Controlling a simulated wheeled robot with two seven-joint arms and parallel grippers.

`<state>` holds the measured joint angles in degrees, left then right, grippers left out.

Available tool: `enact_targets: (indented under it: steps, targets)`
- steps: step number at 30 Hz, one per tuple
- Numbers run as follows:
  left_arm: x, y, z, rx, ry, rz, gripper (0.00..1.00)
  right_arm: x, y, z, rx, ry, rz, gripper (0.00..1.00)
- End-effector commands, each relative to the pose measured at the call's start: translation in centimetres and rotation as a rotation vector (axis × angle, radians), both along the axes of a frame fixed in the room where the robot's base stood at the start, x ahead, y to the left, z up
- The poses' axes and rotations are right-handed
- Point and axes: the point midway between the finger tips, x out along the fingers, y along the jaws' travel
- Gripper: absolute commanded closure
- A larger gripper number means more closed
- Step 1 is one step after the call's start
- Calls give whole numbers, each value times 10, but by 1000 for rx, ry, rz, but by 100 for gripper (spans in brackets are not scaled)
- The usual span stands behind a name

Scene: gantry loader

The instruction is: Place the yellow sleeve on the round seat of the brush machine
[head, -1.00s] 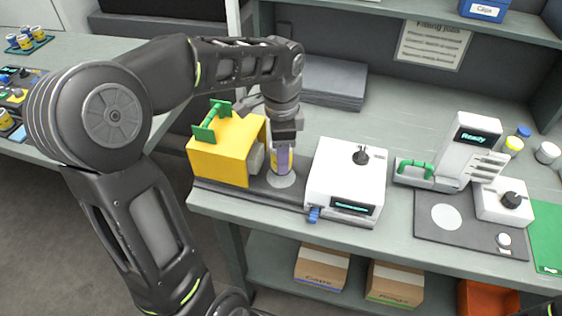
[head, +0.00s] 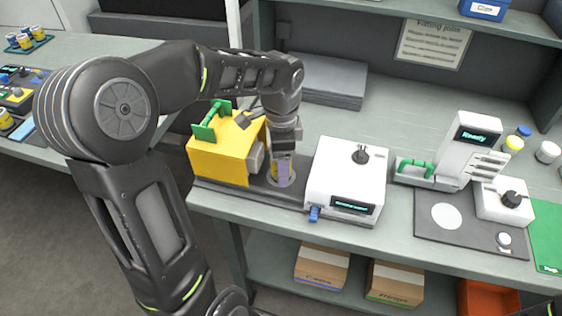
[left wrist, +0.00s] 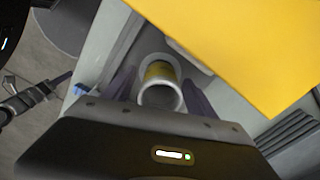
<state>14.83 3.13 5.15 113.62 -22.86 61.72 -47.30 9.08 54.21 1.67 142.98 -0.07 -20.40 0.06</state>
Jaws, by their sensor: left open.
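The yellow sleeve (head: 274,168) stands upright on or just at the round seat (head: 283,184) of the brush machine, between its yellow housing (head: 218,163) and the white box (head: 345,178). In the left wrist view the sleeve (left wrist: 158,72) shows as a yellow-banded, white-rimmed hollow cylinder. My left gripper (head: 283,174) points down over it. The fingers (left wrist: 160,94) stand either side of the sleeve, with small gaps visible. They hide part of the sleeve and seat in the head view. My right gripper is not in view.
A green handle (head: 212,119) rises from the yellow housing. A blue lever (head: 314,214) sticks out at the white box's front. A machine reading "Ready" (head: 474,135) stands to the right. Grey flat plates (head: 325,82) lie behind.

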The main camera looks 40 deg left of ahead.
Motion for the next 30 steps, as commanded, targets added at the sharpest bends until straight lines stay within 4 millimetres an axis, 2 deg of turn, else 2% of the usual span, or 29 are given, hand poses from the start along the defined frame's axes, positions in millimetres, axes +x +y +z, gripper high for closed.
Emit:
enact_targets:
  steps: [5, 11, 24, 30]
  targets:
    - [0, 0, 2, 0, 0, 0, 34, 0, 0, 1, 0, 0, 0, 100]
    - [1, 0, 17, 1, -4, 1, 34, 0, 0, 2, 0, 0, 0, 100]
    - [1, 0, 103, 0, -4, 0, 34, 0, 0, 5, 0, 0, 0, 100]
    - [0, 0, 122, 0, 0, -1, 34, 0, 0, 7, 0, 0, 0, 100]
